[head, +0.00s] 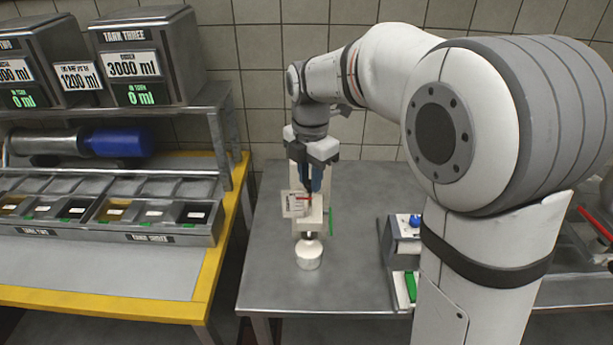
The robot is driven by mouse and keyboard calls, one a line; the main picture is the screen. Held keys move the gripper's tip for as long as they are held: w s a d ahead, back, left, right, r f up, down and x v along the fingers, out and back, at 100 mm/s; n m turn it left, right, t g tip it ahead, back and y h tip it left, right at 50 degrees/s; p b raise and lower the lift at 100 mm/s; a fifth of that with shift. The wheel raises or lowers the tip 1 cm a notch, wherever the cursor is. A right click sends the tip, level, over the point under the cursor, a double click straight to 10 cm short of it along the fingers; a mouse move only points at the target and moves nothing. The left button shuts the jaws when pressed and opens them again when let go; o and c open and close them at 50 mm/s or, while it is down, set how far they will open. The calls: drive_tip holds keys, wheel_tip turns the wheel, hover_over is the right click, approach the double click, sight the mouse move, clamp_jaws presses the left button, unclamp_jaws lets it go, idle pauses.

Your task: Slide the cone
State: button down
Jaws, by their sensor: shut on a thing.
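A small cream-coloured stand (298,222) is on the grey metal table, with a white label plate (294,204) on its left and a green strip (330,221) on its right. A small red bar shows by the plate. A dark narrow piece (308,236), perhaps the cone's tip, shows low on the stand, just above a white round cup (309,254). I cannot tell whether they touch. My gripper (311,190) points down at the stand, its blue fingers shut on a part there that looks like the cone's slider. The fingers hide most of that part.
A grey device with a blue knob (416,220) and a green piece (410,286) is on the right, partly behind my arm. Left is a yellow-edged bench (207,290) with tanks, a blue-ended cylinder (120,141) and ingredient bins. The table front left is clear.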

drive_tip(key=shift+w+r, duration=0.1)
drive_tip(key=shift+r, duration=0.15)
drive_tip(key=c, duration=1.4)
unclamp_jaws()
drive_tip(key=shift+o, duration=1.2)
drive_tip(key=shift+f, duration=0.1)
wheel_tip(320, 180, up, 8)
drive_tip(key=shift+b, duration=0.4)
drive_tip(key=shift+f, duration=0.1)
